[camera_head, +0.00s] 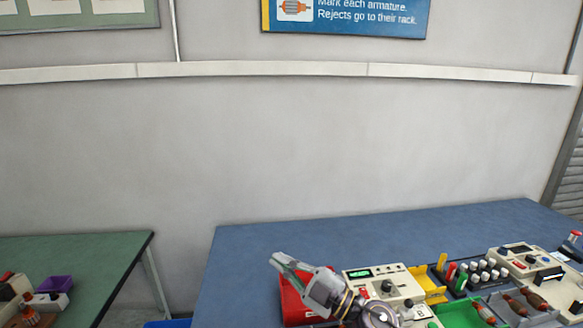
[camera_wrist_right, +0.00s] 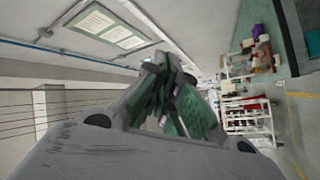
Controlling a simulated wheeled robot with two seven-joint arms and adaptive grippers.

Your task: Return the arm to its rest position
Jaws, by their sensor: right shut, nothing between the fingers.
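My right gripper (camera_head: 281,263) is raised over the near part of the blue table (camera_head: 300,232) in the head view, pointing up and to the left. It is shut and empty, and its fingers come together in the right wrist view (camera_wrist_right: 165,100). Behind and below it, a red bin (camera_head: 293,302) is partly hidden by the gripper and wrist. My left gripper is in neither view.
Beside the right arm stand a beige tester with a green display (camera_head: 362,274), a yellow holder (camera_head: 428,279), and a green tray (camera_head: 462,315) with armatures. A second beige device (camera_head: 515,261) is further right. A green table (camera_head: 95,262) stands left across a gap.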

